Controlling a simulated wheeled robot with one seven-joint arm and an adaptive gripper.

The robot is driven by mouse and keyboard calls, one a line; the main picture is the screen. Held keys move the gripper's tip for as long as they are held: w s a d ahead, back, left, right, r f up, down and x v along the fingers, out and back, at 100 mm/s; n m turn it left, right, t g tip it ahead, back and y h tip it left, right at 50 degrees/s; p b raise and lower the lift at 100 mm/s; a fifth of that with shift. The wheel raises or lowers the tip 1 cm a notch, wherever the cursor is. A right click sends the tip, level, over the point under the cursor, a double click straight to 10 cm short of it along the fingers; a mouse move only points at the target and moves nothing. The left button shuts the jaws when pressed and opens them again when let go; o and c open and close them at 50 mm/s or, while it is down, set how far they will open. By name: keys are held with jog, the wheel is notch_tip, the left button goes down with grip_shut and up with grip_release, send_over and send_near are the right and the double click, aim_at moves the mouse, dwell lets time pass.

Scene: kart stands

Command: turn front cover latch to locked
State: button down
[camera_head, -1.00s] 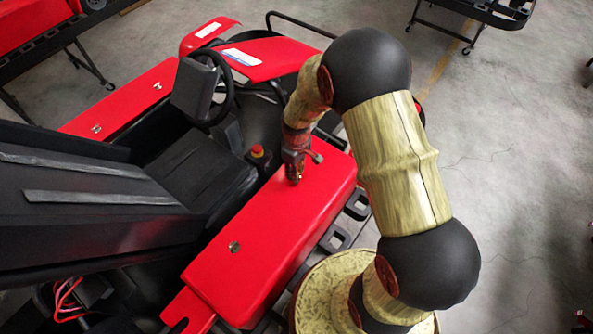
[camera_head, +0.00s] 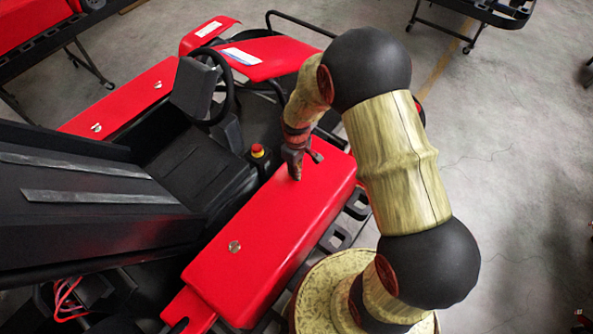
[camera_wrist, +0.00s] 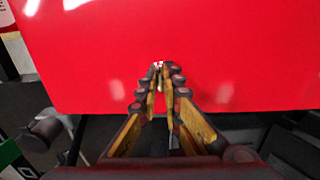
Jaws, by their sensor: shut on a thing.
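The red side cover (camera_head: 285,225) of the kart lies below my gripper (camera_head: 296,177), whose fingertips are down at the cover's top near its far end. In the wrist view the fingertips of my gripper (camera_wrist: 160,70) are close together over the red surface (camera_wrist: 200,45). A small pale metal bit of the latch (camera_wrist: 158,64) shows between the tips; the fingers hide most of it, so I cannot tell its angle. A second round latch (camera_head: 234,246) sits bare at the cover's near end.
A black seat (camera_head: 190,165), a steering wheel (camera_head: 218,90) and a red-and-yellow button (camera_head: 258,151) are left of the cover. A black frame (camera_head: 340,237) runs along its right edge. The concrete floor (camera_head: 520,200) at right is open.

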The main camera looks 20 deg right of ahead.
jog(key=m+b, duration=0.3)
jog(key=m, duration=0.1)
jog(key=shift+f+m, duration=0.1)
jog(key=shift+m, duration=0.3)
jog(key=m+b, duration=0.2)
jog(key=m, duration=0.3)
jog(key=shift+b, duration=0.35)
jog(key=m+b, duration=0.1)
jog(key=m, duration=0.3)
jog(key=shift+m+b, duration=0.3)
jog(key=shift+m, duration=0.1)
jog(key=shift+m+b, duration=0.4)
jog(key=shift+m, duration=1.1)
jog(key=c, duration=2)
grip_release()
jog(key=shift+o, duration=0.2)
jog(key=shift+r, duration=0.25)
